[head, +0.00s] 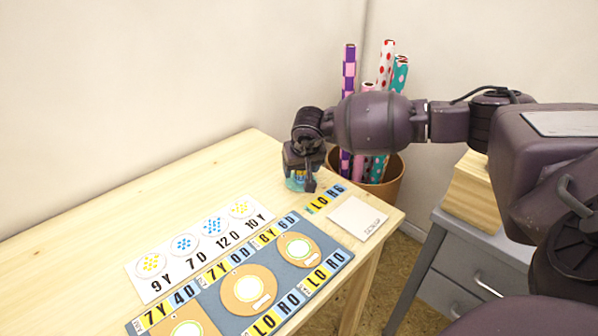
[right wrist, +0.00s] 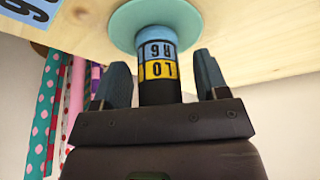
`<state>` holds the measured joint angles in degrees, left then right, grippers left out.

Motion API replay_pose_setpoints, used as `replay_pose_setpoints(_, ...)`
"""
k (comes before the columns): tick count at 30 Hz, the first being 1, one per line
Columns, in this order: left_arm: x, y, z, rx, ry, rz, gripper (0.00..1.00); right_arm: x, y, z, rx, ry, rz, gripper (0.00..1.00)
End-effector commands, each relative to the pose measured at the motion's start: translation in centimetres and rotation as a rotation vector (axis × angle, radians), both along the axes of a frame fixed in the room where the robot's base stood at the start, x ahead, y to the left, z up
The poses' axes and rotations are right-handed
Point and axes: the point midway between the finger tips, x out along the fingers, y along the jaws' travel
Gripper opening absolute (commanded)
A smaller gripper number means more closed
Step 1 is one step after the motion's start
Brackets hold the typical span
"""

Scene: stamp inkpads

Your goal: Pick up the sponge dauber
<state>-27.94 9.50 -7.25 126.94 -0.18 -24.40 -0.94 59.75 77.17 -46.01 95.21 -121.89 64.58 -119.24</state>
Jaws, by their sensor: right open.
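The sponge dauber (right wrist: 158,58) stands on the table in the right wrist view. It has a dark handle, a yellow label reading LO, a blue label reading R6 and a blue top section by a round teal pad (right wrist: 127,28). My right gripper (right wrist: 160,84) is open, with one finger on each side of the handle and gaps showing. In the head view my right gripper (head: 305,180) points down at the table's back right and hides most of the dauber; only a bit of teal and blue shows. My left gripper is not in view.
A LO R6 label strip (head: 326,198) and a white card (head: 357,219) lie in front of the gripper. A blue mat (head: 212,311) with round pads and a white dotted card (head: 160,288) lie nearer. A bin (head: 388,186) of wrapping rolls stands behind. The table's left is clear.

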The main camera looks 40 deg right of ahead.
Motion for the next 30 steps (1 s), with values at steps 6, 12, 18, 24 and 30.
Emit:
replay_pose_setpoints(6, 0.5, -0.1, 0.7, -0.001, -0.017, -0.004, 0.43, 0.1, 0.0, 0.3, 0.000, -0.004, -0.001, 0.61)
replay_pose_setpoints(12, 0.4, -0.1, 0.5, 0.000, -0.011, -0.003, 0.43, 0.0, 0.0, 0.3, 0.000, -0.003, -0.001, 0.30)
replay_pose_setpoints(18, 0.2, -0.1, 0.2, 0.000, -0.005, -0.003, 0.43, 0.0, 0.0, 0.3, 0.000, -0.003, -0.001, 0.14)
replay_pose_setpoints(24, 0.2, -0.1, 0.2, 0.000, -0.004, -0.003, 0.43, 0.0, 0.0, 0.6, 0.000, -0.004, -0.001, 0.14)
replay_pose_setpoints(30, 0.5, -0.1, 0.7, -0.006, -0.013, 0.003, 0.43, 0.1, 0.0, 3.4, -0.001, -0.011, -0.001, 0.14)
